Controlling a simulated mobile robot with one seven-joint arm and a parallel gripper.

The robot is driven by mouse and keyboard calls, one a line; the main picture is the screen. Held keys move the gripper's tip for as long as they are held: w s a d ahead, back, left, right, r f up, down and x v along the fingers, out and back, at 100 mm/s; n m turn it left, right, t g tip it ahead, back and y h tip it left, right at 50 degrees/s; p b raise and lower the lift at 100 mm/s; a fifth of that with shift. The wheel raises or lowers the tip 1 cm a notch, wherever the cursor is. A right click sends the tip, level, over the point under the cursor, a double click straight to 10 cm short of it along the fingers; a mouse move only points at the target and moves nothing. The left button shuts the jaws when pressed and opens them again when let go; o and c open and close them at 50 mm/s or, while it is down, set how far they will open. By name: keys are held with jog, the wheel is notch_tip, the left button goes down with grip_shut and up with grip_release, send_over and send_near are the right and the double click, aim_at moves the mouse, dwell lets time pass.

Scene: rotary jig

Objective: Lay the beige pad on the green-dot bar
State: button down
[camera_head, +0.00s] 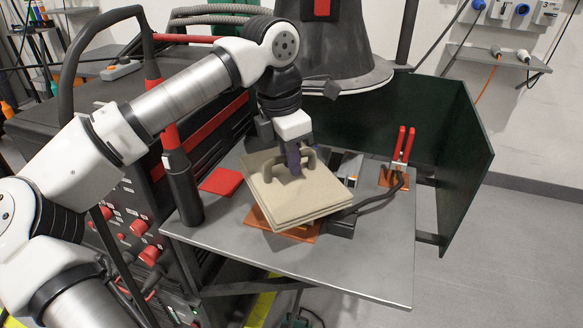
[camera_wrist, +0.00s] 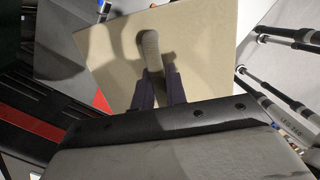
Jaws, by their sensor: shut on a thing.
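The beige pad (camera_head: 320,190) is a thick square slab with a loop handle (camera_head: 305,158) on top. My gripper (camera_head: 294,165) is shut on that handle from above. The pad appears tilted and above the metal table, partly covering an orange plate (camera_head: 290,236). In the wrist view the pad (camera_wrist: 105,65) fills the upper middle, with its handle (camera_wrist: 150,48) between the fingers of my gripper (camera_wrist: 157,78). I cannot make out a green dot. Grey bar-like pieces (camera_head: 349,165) show behind the pad, partly hidden.
A red square (camera_head: 221,182) lies left on the table (camera_head: 370,268). A red-handled clamp (camera_head: 403,145) stands right. A black cylinder (camera_head: 183,188) is at the left edge, a dark hood (camera_head: 335,55) overhead, and a dark green screen (camera_head: 455,150) behind. The table's front right is clear.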

jog(key=f, duration=0.3)
jog(key=shift+w+d+f+p, duration=0.1)
jog(key=shift+w+f+p, duration=0.15)
jog(key=shift+f+p, duration=0.05)
jog(key=shift+f+b, duration=0.5)
jog(key=shift+b, duration=0.05)
jog(key=c, duration=1.4)
grip_release()
jog(key=shift+c, duration=0.2)
jog(key=shift+r+p, duration=0.55)
jog(key=r, duration=0.4)
jog(key=a+r, duration=0.1)
jog(key=r, duration=0.3)
jog(key=s+r, duration=0.1)
jog(key=r, duration=0.3)
jog(key=shift+a, duration=0.3)
